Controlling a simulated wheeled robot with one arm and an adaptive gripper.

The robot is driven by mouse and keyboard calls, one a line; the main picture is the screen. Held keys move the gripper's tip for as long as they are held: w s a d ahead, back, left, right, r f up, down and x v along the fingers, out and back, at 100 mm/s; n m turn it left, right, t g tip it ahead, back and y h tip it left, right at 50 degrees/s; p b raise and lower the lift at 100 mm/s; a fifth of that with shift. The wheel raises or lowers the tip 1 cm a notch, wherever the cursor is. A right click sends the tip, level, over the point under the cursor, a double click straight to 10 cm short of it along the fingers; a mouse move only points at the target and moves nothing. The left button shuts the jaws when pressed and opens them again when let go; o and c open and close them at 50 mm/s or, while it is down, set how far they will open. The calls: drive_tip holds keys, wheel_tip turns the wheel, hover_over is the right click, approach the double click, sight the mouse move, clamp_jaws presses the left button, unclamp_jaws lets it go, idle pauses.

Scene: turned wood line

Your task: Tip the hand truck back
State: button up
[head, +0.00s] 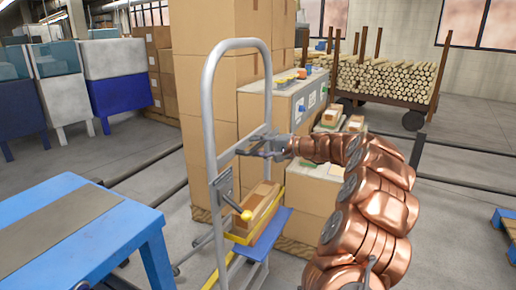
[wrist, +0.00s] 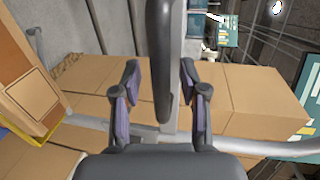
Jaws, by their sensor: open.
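The hand truck (head: 208,110) stands upright in the middle of the head view, a grey tube frame with a rounded top hoop. A brown carton (head: 256,208) sits low on it behind a yellow band, above a blue plate. A lever with a yellow knob (head: 246,215) is on its near side. My gripper (head: 258,148) is at the frame's crossbar height, between the uprights. In the wrist view my gripper (wrist: 160,68) is open, with a dark grey bar between its fingers. I cannot tell whether they touch it. A frame tube (wrist: 285,148) shows beyond.
Tall stacked cartons (head: 192,80) stand close behind the hand truck. A blue table (head: 90,235) is at the near left. A cart of logs (head: 385,82) is at the back right. A dark post (head: 417,150) and rails stand at the right. Floor at the right is mostly clear.

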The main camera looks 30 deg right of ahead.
drive_tip(key=shift+w, duration=0.1)
drive_tip(key=shift+c, duration=0.4)
clamp_jaws()
